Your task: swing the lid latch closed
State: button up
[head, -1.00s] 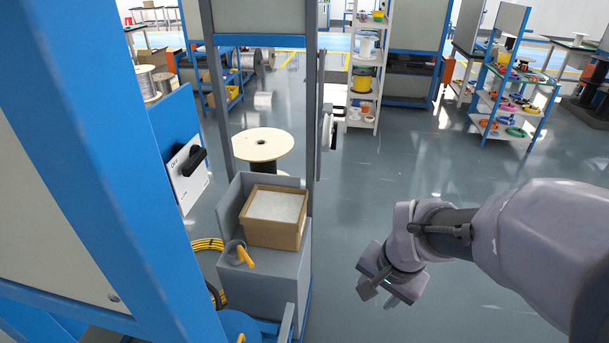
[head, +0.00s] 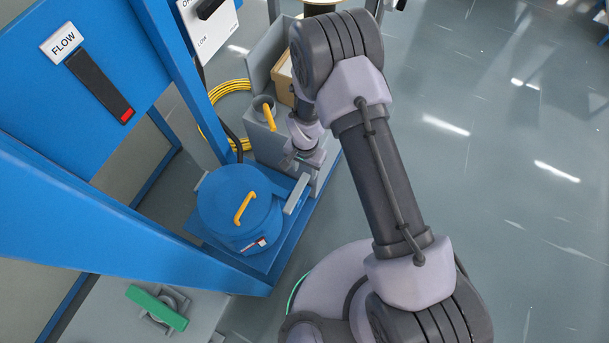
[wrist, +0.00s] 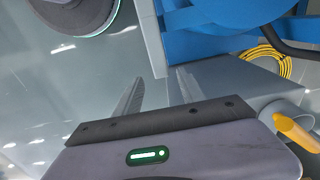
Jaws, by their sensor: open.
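A round blue lid (head: 232,190) with a yellow handle (head: 244,207) sits on a blue pot. A grey bar, which looks like the lid latch (head: 297,194), stands out from the lid's right side, angled away from it. In the wrist view, a grey bar (wrist: 151,35) that looks like the same latch runs beside the blue lid (wrist: 215,15), just beyond my fingertips. My gripper (head: 302,164) is open and empty beside the latch's far end. In the wrist view my gripper (wrist: 157,82) has its fingers apart; whether one touches the bar I cannot tell.
A grey housing with a yellow-handled cup (head: 267,113) stands just beyond the lid, with a cardboard box (head: 284,80) behind. A yellow cable coil (head: 228,90) lies on the floor. Blue machine framing stands left; a green-handled part (head: 157,307) is nearer. Open floor is right.

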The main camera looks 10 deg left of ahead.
aim_at(305, 176)
notch_tip(305, 176, down, 5)
jog(key=shift+w+r+b, duration=0.1)
jog(key=shift+b, duration=0.45)
grip_shut()
dwell(1.0)
